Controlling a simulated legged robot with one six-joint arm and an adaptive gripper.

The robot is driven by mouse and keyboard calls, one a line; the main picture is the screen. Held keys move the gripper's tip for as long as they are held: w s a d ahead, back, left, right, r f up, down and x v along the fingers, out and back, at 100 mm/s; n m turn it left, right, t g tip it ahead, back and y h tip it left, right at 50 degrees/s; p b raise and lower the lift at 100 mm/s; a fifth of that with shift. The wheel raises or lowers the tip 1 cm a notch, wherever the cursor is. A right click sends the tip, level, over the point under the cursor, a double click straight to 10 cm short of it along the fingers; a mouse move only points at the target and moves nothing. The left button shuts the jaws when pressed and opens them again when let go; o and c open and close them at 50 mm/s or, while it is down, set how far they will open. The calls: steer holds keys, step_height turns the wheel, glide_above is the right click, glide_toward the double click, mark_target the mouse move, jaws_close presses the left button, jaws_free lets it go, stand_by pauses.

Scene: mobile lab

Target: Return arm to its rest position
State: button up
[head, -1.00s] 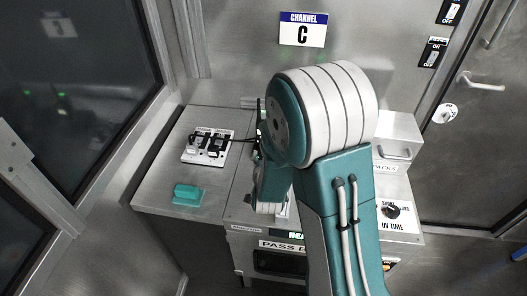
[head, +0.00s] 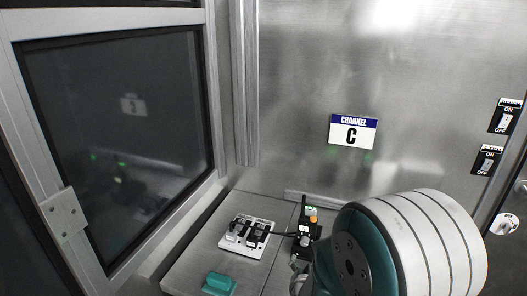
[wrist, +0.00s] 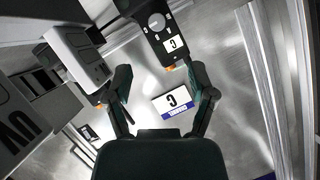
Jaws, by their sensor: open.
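My gripper (wrist: 155,88) shows in the wrist view with its two dark fingers spread apart and nothing between them. Beyond the fingers, the channel C sign (wrist: 172,101) appears upside down on the metal wall. In the head view my teal and white arm (head: 415,245) fills the lower right. It hides part of the counter, and I cannot make out my gripper there.
A dark window (head: 110,130) is left. In the wrist view a dial device (wrist: 160,22) is close.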

steer(key=s+a+r+n+g+y, duration=0.1)
steer(key=s+r+n+g+y, duration=0.25)
steer(key=s+r, duration=0.55)
steer(key=s+d+r+n+g, duration=0.1)
steer(key=s+r+n+g, duration=0.1)
steer(key=s+r, duration=0.2)
steer(key=s+d+r+n+g+h, duration=0.1)
steer(key=s+r, duration=0.3)
steer(key=s, duration=0.5)
steer(key=shift+s+d+n+g, duration=0.3)
steer(key=shift+d+n+g, duration=0.25)
steer(key=shift+d+g, duration=0.15)
stand_by(1.4)
